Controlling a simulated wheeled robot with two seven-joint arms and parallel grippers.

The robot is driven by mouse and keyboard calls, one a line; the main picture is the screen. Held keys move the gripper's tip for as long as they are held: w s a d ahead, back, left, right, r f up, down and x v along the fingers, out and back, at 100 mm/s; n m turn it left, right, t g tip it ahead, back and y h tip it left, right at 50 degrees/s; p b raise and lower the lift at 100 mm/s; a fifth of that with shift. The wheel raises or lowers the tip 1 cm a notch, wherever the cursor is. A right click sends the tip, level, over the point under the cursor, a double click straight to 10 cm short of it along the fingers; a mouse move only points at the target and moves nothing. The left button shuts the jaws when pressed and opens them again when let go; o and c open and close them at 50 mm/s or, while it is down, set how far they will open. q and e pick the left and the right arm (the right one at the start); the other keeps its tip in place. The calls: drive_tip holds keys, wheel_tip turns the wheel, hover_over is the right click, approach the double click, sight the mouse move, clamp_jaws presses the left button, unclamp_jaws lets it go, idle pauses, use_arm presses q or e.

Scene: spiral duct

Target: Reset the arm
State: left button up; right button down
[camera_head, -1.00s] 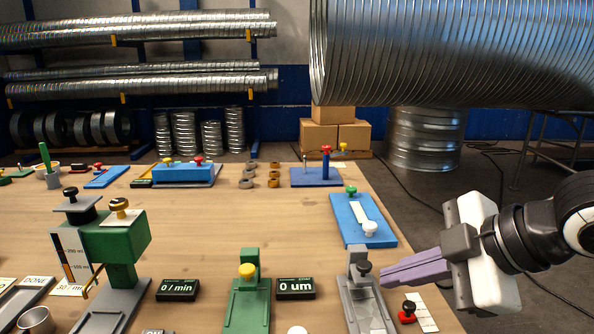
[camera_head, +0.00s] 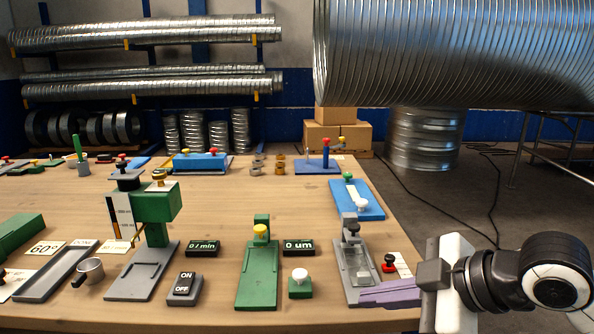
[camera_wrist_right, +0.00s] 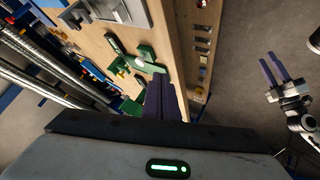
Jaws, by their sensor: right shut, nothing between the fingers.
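My right gripper (camera_head: 364,297) comes in from the right with its purple fingers shut and empty. In the head view its fingertips overlap the front right corner of a grey fixture (camera_head: 350,262); I cannot tell whether they touch it. In the right wrist view the shut fingers (camera_wrist_right: 158,84) point toward the table, close to green parts (camera_wrist_right: 147,57). My left gripper (camera_wrist_right: 274,70) shows only in the right wrist view, at the right over the floor. Its two purple fingers are apart and nothing shows between them.
The wooden table (camera_head: 220,215) holds a green fixture (camera_head: 258,275), an ON/OFF switch (camera_head: 184,288), a blue fixture (camera_head: 355,198), a red-knobbed part (camera_head: 389,263) and a green stand (camera_head: 155,215). A large spiral duct (camera_head: 450,55) hangs at the upper right. Open floor lies right of the table.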

drive_tip(key=s+a+f+m+t, duration=0.2)
drive_tip(key=f+m, duration=0.7)
drive_tip(key=f, duration=1.4)
drive_tip(key=s+d+f+m+h, duration=0.2)
drive_tip(key=s+d+f, duration=0.1)
drive_tip(key=s+f, duration=0.4)
drive_tip(key=s+d+f+m+h, duration=0.2)
drive_tip(key=s+f, duration=0.6)
drive_tip(key=s, duration=0.3)
drive_tip(key=shift+d+m+h, duration=0.3)
drive_tip(key=shift+d+h, duration=0.1)
